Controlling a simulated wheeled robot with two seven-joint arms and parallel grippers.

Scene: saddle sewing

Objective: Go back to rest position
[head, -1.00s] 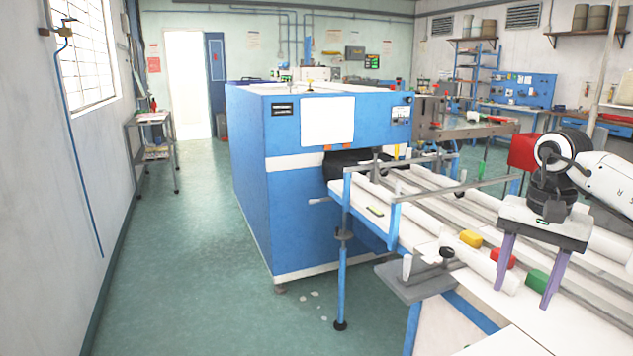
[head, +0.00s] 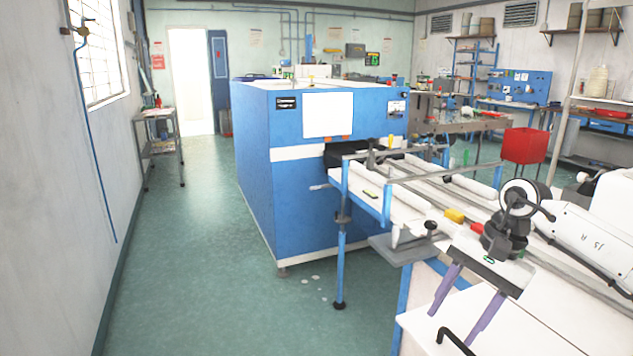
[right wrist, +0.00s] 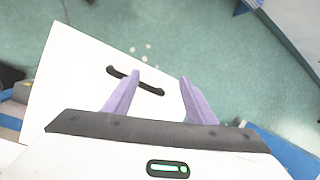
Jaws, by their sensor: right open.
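My right gripper (head: 458,317) hangs over the white panel at the lower right of the head view, its two purple fingers spread apart with nothing between them. In the right wrist view its fingers (right wrist: 158,98) are also apart, above a white panel (right wrist: 70,88) with a black handle (right wrist: 135,82). That handle shows at the bottom of the head view too (head: 456,341). My left gripper is not in view.
A blue machine (head: 335,205) stands at the centre, with a roller conveyor on its right. A yellow block (head: 454,215) and a red block (head: 477,228) lie there. A red box (head: 524,146) is behind. The green floor (head: 210,270) at left is clear.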

